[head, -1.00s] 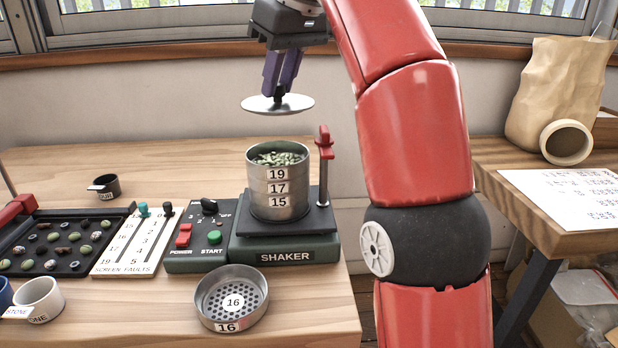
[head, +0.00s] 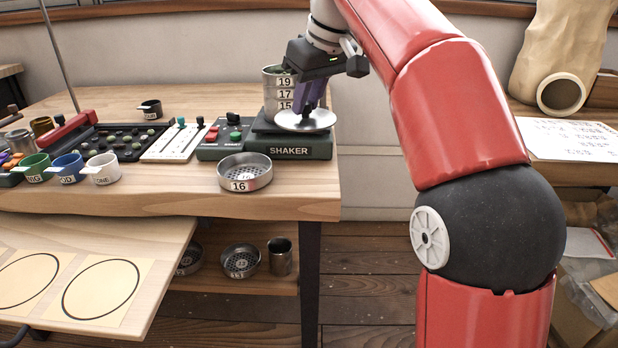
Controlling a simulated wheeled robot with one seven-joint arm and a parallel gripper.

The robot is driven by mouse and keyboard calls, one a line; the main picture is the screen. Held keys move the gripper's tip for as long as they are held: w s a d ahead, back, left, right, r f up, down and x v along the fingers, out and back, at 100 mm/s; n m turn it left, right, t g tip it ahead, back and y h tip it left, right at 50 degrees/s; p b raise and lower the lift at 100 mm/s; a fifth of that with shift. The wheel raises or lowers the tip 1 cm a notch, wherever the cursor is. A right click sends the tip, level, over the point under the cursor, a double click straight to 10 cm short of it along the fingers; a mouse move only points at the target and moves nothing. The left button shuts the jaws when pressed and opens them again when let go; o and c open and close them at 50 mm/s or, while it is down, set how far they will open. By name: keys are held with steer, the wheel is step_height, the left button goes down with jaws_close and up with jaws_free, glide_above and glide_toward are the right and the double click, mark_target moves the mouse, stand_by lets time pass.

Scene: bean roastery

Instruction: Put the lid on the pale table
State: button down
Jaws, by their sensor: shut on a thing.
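My gripper (head: 305,108), with purple fingers, is shut on the round silver lid (head: 305,122). It holds the lid nearly level in front of the shaker (head: 290,150), hiding part of it. The sieve stack (head: 280,85), labelled 19, 17 and 15, stands on the shaker behind the gripper, partly hidden. A pale wooden surface (head: 165,262) at the lower left, lower than the workbench, looks like the pale table. It bears cards (head: 95,290) with black circles.
A loose sieve (head: 245,172) marked 16 stands near the workbench's (head: 190,205) front edge. Several cups, a bean tray (head: 125,140) and a control box (head: 220,140) fill the bench top. A shelf (head: 225,275) below holds sieves and a metal cup (head: 280,256).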

mark_target(323, 124)
step_height(323, 124, down, 12)
steer(key=b, duration=0.3)
steer(key=shift+f+b, duration=0.1)
steer(key=shift+b, duration=0.25)
steer(key=shift+f, duration=0.1)
steer(key=c, duration=1.3)
jaws_free()
steer(key=shift+r, duration=0.2)
steer(key=p+v, duration=0.3)
steer(key=v, duration=0.9)
steer(key=shift+f, duration=0.1)
steer(key=shift+s+d, duration=0.1)
